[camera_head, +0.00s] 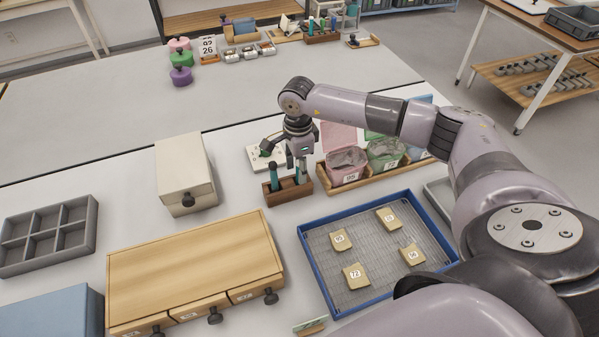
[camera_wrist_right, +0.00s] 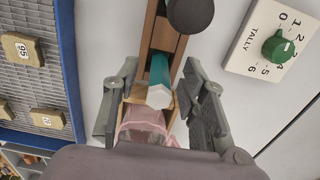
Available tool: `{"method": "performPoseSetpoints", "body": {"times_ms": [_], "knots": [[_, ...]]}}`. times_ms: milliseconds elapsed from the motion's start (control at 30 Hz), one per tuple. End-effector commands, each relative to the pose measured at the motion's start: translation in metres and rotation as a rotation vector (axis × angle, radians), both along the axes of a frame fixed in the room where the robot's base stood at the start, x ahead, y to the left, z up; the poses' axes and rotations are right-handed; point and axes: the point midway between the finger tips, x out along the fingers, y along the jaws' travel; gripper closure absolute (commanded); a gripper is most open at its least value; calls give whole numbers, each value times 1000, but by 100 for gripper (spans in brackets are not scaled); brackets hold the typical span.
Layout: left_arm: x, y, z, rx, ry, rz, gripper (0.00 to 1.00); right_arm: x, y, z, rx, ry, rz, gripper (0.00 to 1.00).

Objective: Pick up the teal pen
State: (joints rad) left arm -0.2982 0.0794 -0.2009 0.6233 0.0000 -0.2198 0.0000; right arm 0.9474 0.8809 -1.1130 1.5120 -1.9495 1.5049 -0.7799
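The teal pen (camera_wrist_right: 158,80) stands in the wooden pen holder (camera_head: 287,192) and shows between my right gripper's fingers in the right wrist view, its pale end toward the camera. My right gripper (camera_wrist_right: 160,100) is open around the pen, with a gap on each side. In the head view my right gripper (camera_head: 300,160) points down over the right part of the holder and hides most of the pen. Another teal upright item (camera_head: 273,179) stands at the holder's left end. My left gripper is not in view.
A white tally card (camera_head: 259,158) with a green knob lies behind the holder. A pink bin (camera_head: 345,165) stands close at its right. A blue-rimmed tray (camera_head: 318,268) with small numbered tiles lies in front right. A wooden drawer box (camera_head: 190,260) and cream box (camera_head: 183,165) stand left.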

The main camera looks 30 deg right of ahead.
Motion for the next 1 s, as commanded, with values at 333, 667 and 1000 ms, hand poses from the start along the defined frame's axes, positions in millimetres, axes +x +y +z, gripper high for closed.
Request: {"method": "performPoseSetpoints", "body": {"times_ms": [333, 667, 1000], "knots": [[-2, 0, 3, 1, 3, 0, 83, 0, 1, -18, 2, -1, 2, 61], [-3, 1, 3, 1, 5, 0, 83, 0, 1, -18, 2, -1, 2, 79], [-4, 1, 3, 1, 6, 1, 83, 0, 1, -18, 2, -1, 1, 100]]}}
